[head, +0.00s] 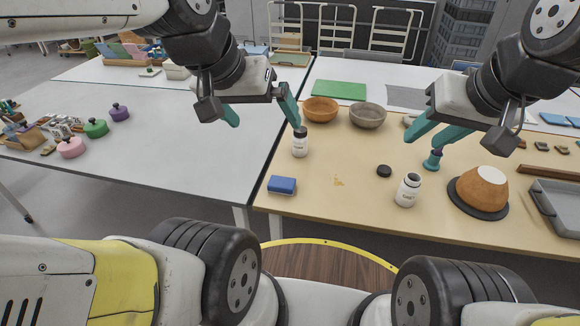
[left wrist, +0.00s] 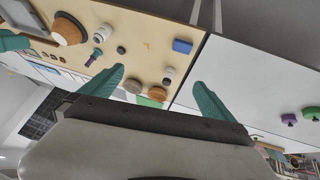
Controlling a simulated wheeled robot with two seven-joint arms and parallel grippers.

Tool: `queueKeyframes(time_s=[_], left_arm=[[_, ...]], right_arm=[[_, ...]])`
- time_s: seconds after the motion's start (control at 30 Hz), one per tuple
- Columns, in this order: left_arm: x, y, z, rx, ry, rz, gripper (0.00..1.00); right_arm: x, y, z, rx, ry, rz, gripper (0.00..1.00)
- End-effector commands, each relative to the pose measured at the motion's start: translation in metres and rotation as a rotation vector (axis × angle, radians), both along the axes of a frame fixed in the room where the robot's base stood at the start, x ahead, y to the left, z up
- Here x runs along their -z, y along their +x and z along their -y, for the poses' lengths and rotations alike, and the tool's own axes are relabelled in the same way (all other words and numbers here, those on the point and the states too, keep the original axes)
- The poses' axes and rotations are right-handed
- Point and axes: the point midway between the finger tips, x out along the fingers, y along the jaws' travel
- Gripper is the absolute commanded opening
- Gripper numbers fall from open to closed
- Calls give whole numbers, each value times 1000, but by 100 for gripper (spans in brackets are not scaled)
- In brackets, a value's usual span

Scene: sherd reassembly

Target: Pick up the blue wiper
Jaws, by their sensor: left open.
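The blue wiper (head: 282,185) looks like a small rectangular blue block. It lies flat near the front left corner of the tan table, and it also shows in the left wrist view (left wrist: 182,46). My left gripper (head: 262,116) is open and empty. It is in the air above and behind the wiper, with one fingertip near the dark-capped white bottle in the head view. My right gripper (head: 425,142) hangs above the right part of the table, its fingers apart, close to a teal tool. Nothing hides the wiper.
A capped bottle (head: 300,142) stands behind the wiper. An open bottle (head: 407,190), a black lid (head: 384,171), a teal tool (head: 432,161) and an orange bowl piece (head: 482,187) are to the right. Two bowls (head: 320,109) (head: 367,116) stand farther back. The grey table (head: 150,150) adjoins at left.

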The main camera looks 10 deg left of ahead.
Motion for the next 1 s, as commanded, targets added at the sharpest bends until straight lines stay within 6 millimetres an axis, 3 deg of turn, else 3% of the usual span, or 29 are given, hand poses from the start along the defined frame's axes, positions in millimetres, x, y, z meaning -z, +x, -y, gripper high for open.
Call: queueKeyframes(time_s=[0.17,0.27,0.47,0.67,0.8,1.0], left_arm=[[5,21,-2,-4,7,-42,100],[14,49,-4,-11,18,-93,100],[52,115,-9,-23,50,-203,100],[115,174,-13,-31,88,-315,100],[172,208,-16,-33,119,-390,100],[260,237,-20,-28,163,-487,100]], right_arm=[[0,0,0,0,0,0,36],[0,0,0,0,0,0,36],[0,0,0,0,0,0,36],[0,0,0,0,0,0,36],[0,0,0,0,0,0,36],[0,0,0,0,0,0,36]])
